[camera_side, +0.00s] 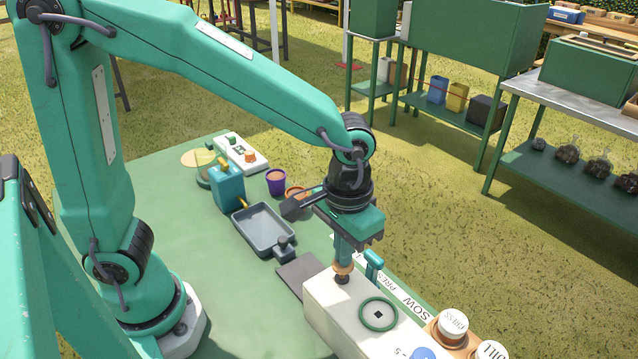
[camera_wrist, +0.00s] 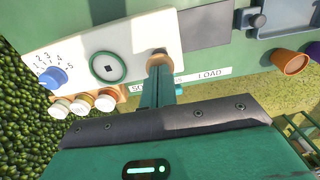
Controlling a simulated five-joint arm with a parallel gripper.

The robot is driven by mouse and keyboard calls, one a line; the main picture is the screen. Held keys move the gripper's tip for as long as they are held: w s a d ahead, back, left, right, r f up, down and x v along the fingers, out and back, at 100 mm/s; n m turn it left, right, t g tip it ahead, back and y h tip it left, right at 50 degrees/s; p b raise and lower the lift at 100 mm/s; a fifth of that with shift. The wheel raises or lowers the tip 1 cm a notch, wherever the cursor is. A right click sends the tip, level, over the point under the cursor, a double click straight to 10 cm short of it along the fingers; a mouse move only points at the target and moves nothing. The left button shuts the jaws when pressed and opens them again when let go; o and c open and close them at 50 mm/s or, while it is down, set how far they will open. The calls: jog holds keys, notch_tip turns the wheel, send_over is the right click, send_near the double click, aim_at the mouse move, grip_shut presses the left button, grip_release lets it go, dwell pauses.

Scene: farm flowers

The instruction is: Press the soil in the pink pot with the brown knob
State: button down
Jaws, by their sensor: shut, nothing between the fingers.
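My gripper (camera_side: 343,266) points straight down over the far left corner of the white control box (camera_side: 330,306). Its teal fingers are shut with tan tips, and nothing is held between them. The small brown knob (camera_side: 342,279) sits on the box directly under the fingertips; they look touching or very close. In the wrist view the fingertips (camera_wrist: 158,62) cover most of the knob (camera_wrist: 157,51). I see no pot that is clearly pink. An orange-brown pot (camera_side: 296,192) is partly hidden behind my arm, and it shows in the wrist view (camera_wrist: 288,62).
The box carries a green ring (camera_side: 378,314), a blue dial (camera_wrist: 54,76) and labels. A teal handle (camera_side: 373,265) stands just beside my gripper. Capped jars (camera_side: 452,322) line the box's edge. A purple pot (camera_side: 276,182), grey tray (camera_side: 263,229) and teal can (camera_side: 227,186) stand behind.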

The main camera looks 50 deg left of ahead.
jog(key=shift+r, duration=0.95)
jog(key=shift+r, duration=0.1)
dwell(0.4)
jog(key=shift+r, duration=2.95)
jog(key=shift+a, duration=0.1)
jog(key=s+a+r+t, duration=0.1)
jog(key=s+a+t, duration=0.1)
jog(key=a, duration=0.6)
jog(key=s+a+t, duration=0.3)
jog(key=s+a, duration=0.2)
jog(key=a, duration=0.3)
jog(key=shift+a+r+t, duration=0.3)
jog(key=shift+a+r, duration=0.05)
jog(key=shift+a, duration=0.05)
